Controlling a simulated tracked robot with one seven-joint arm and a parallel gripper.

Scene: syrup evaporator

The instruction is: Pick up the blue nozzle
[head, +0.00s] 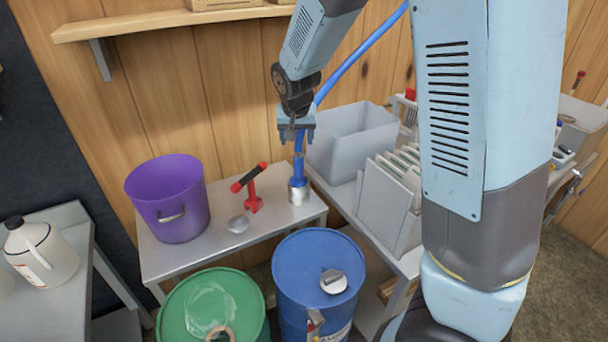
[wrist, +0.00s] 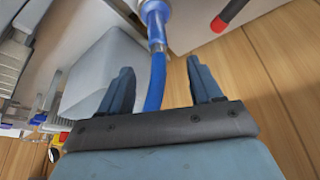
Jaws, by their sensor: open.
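The blue nozzle (head: 298,168) stands upright in a silver metal holder (head: 299,192) near the right end of the metal table. A blue hose (head: 360,52) runs from its top and passes behind my arm. My gripper (head: 296,138) is open and points down just above the nozzle. In the wrist view, the nozzle (wrist: 155,22) is at the top centre, beyond the fingertips. There the hose (wrist: 155,82) runs down the picture between the two fingers of my gripper (wrist: 161,66). I cannot tell whether the hose touches the gripper.
A red stand with a black-and-red handle (head: 252,185) is left of the nozzle, beside a purple pot (head: 168,200). A grey bin (head: 350,140) and upright panels (head: 385,195) stand to the right. Blue (head: 300,250) and green (head: 180,310) drums stand in front.

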